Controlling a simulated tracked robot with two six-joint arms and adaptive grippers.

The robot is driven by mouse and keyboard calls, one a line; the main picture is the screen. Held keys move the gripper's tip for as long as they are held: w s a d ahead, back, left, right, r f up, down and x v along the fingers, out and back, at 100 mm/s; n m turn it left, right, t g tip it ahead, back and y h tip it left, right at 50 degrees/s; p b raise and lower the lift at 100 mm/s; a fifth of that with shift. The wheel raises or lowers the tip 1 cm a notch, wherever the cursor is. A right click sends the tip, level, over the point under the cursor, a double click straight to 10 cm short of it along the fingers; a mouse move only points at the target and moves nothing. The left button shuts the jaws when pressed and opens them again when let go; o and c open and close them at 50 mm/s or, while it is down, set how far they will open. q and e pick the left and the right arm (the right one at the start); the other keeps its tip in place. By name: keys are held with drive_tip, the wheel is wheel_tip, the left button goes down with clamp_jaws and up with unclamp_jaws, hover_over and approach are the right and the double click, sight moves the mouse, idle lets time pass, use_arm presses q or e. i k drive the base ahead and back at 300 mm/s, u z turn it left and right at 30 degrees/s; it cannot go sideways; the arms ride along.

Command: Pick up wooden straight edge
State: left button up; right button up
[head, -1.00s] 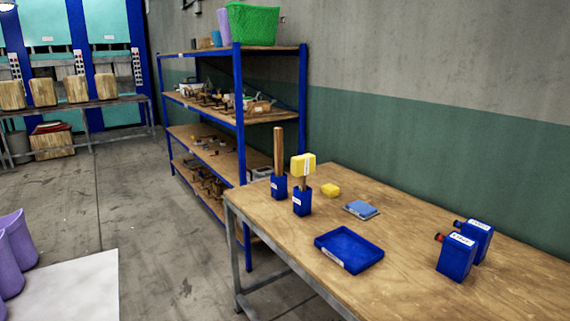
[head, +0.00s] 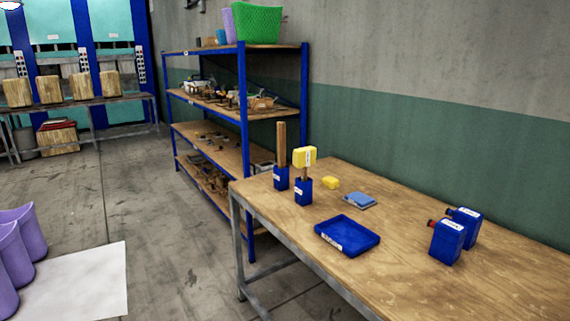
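The wooden straight edge (head: 281,143) appears to be the plain wooden bar standing upright in a blue holder (head: 281,178) at the far left corner of the wooden table (head: 420,274). Its lower end is hidden inside the holder. Beside it, a second blue holder (head: 303,191) holds a wooden-handled tool with a yellow head (head: 305,157). Neither of my grippers is in view.
On the table are a yellow block (head: 330,183), a blue-grey pad (head: 359,201), an empty blue tray (head: 347,235) and blue containers (head: 447,241) at the right. A blue-framed shelf (head: 243,130) stands behind the table. Open floor (head: 170,215) lies left.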

sight(280, 126)
drive_tip(key=k, duration=1.05)
drive_tip(key=u, duration=0.45)
drive_tip(key=i, duration=1.1)
drive_tip(key=u, duration=0.6)
drive_tip(key=i, duration=1.35)
drive_tip(key=z, duration=0.45)
drive_tip(key=i, duration=0.45)
drive_tip(key=z, duration=0.35)
